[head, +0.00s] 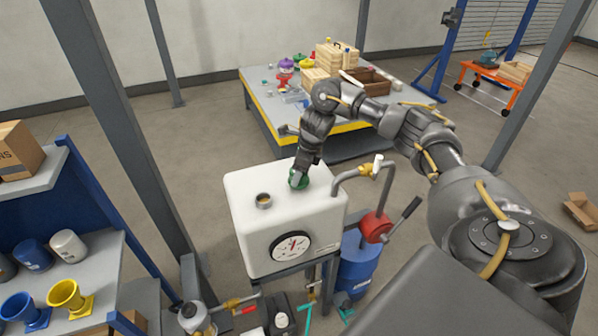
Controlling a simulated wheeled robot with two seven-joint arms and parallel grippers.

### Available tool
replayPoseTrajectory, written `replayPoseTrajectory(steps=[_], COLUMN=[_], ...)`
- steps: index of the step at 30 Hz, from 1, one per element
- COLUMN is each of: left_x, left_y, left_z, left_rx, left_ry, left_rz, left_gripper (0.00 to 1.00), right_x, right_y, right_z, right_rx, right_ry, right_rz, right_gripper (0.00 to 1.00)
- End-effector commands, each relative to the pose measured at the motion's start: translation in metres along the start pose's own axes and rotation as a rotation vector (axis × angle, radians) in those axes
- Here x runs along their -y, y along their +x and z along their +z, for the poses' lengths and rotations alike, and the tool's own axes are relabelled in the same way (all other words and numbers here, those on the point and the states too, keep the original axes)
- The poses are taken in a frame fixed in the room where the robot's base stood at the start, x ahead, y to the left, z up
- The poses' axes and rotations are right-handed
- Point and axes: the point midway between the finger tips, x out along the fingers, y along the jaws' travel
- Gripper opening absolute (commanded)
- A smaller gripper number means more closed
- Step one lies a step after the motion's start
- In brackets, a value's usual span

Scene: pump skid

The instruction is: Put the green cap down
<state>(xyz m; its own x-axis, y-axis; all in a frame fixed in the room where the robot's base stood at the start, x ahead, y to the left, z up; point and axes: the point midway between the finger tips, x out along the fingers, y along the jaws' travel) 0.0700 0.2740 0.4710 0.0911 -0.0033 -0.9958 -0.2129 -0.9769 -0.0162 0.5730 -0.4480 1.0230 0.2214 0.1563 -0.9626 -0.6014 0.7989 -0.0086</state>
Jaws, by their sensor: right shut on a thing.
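The green cap (299,179) is at the top of the white tank (250,228), right of the tank's open filler neck (263,200). My right gripper (300,172) points down and is shut on the green cap. The cap is at or just above the tank's top surface; I cannot tell whether it touches. The gripper's fingers hide part of the cap. My left gripper is not in view.
A round gauge (291,246) is on the tank's front. A bent pipe with a red valve body (375,227) and lever stands right of the tank. A blue drum (358,265) is below. A workbench (262,113) with boxes stands behind.

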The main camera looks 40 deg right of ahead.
Motion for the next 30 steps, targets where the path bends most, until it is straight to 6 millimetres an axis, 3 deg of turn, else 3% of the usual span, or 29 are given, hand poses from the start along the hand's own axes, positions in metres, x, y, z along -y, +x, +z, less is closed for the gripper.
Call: replayPoseTrajectory(steps=[8, 9, 14, 23, 26, 30], left_x=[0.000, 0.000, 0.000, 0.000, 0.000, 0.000], left_y=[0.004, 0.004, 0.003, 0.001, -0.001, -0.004], left_z=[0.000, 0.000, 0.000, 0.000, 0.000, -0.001], left_rx=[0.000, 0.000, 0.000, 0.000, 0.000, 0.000], left_ry=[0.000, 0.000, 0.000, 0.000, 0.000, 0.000], left_rz=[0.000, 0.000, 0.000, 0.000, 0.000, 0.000], left_gripper=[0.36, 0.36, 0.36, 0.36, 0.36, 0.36], right_x=[0.000, 0.000, 0.000, 0.000, 0.001, 0.001], right_y=[0.004, 0.004, 0.003, 0.001, -0.007, -0.032], right_z=[-0.001, -0.001, -0.001, 0.000, 0.001, 0.001], right_rx=[0.000, 0.000, -0.001, 0.000, 0.001, 0.003], right_ry=[0.000, 0.000, -0.001, -0.001, -0.003, -0.004], right_rz=[0.000, 0.000, 0.000, 0.000, -0.003, -0.005], right_gripper=[0.24, 0.54, 0.73, 0.73, 0.73, 0.73])
